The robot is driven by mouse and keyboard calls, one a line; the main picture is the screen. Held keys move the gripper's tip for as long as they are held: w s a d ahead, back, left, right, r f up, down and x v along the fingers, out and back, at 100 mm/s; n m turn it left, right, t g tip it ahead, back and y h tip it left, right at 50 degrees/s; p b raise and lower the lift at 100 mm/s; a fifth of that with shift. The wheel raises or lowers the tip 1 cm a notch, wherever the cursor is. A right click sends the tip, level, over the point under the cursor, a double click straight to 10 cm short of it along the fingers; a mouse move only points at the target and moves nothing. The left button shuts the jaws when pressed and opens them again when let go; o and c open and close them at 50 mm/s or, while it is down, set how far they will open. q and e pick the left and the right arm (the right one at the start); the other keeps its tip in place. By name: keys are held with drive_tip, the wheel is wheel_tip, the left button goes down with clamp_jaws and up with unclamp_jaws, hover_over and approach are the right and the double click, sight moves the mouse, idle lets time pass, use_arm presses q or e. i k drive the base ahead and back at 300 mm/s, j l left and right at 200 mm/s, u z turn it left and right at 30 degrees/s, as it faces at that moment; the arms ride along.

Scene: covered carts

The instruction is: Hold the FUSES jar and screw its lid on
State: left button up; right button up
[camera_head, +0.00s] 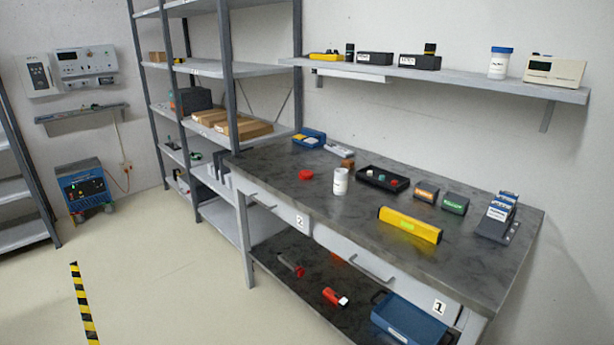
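A white jar (341,182) without a lid stands upright near the front edge of the dark workbench. Its label is too small to read, so I cannot tell if it says FUSES. A red lid (305,174) lies on the bench to the left of the jar, apart from it. Another white jar (498,66) with a blue lid stands on the wall shelf. Neither of my grippers is in view.
A yellow level (409,225), small boxes (455,203) and a card rack (497,219) stand right on the bench (303,221). Floor (170,270) in front looks clear.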

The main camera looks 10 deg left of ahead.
sight(340, 183)
drive_tip(key=i+j, duration=0.35)
drive_tip(key=i+j+z, duration=0.1)
drive_tip(key=i+j, duration=0.3)
drive_tip(key=j, duration=0.15)
drive_tip(key=i+j, duration=0.35)
drive_tip(key=i+j+z, duration=0.1)
drive_tip(key=i+j, duration=0.25)
drive_tip(key=j, duration=0.25)
drive_tip(key=i+j, duration=0.3)
drive_tip(key=j, duration=0.2)
drive_tip(key=i+j+z, duration=0.1)
drive_tip(key=i+j, duration=0.25)
drive_tip(key=j, duration=0.15)
